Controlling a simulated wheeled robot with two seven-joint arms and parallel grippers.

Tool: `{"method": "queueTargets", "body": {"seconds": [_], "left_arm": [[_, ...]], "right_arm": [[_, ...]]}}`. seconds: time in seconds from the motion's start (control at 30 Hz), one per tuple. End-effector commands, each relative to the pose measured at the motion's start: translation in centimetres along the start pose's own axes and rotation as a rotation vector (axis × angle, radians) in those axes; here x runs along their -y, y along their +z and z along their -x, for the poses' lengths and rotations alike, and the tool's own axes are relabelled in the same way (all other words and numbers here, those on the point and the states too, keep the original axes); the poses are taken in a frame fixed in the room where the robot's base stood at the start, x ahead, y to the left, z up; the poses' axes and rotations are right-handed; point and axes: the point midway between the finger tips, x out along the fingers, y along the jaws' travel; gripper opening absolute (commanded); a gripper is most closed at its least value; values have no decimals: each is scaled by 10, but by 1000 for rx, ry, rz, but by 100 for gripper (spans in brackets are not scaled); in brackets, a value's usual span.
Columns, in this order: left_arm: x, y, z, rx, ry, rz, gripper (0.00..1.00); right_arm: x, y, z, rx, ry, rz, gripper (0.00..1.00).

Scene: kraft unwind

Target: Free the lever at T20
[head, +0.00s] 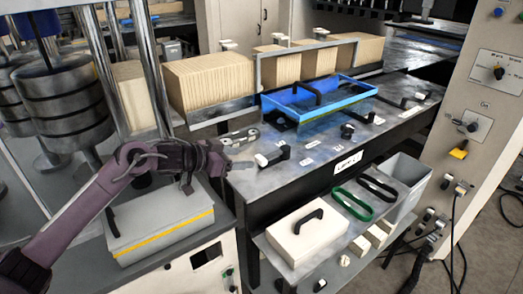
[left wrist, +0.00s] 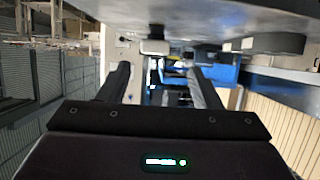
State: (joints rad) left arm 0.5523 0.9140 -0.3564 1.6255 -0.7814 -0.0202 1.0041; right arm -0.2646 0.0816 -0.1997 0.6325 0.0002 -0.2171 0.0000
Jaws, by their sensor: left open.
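A short lever (head: 272,156) with a pale end and a dark body sits on the near left part of the grey metal table (head: 312,178). Several small white tags lie on the table, too small to read, so I cannot confirm which is T20. My left gripper (head: 242,154) is open and empty, just left of this lever, its fingers pointing toward it. In the left wrist view, which looks upside down, a dark block with a pale face (left wrist: 154,46) shows ahead between the open fingers (left wrist: 160,85), apart from them. My right gripper is not in view.
A blue tray (head: 318,98) stands behind, before stacks of tan sheets (head: 208,80). Other dark knobs (head: 347,131) sit further right. A lower shelf holds a white box with a black handle (head: 306,232) and a green ring (head: 352,204). A grey lidded box (head: 160,228) lies beneath my left arm.

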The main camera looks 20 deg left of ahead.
Motion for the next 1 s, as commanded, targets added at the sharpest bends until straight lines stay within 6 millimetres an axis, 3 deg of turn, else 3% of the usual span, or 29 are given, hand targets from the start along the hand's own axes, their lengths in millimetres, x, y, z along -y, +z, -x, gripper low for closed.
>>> {"method": "queueTargets", "body": {"seconds": [0.2, 0.33, 0.47, 0.67, 0.8, 1.0], "left_arm": [[-1, -4, -33, -2, 2, 3, 58], [-1, -3, -53, -1, 1, 1, 58], [-1, -2, -67, -1, 0, 0, 58], [-1, 0, -73, 0, -1, -2, 58], [-1, 0, -73, 1, -1, -2, 58], [-1, 0, -73, 1, -1, -2, 35]], "right_arm": [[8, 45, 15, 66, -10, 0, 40], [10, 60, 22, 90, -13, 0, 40], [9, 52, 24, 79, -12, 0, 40], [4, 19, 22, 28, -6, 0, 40], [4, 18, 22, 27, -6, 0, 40], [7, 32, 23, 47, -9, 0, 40]]}}
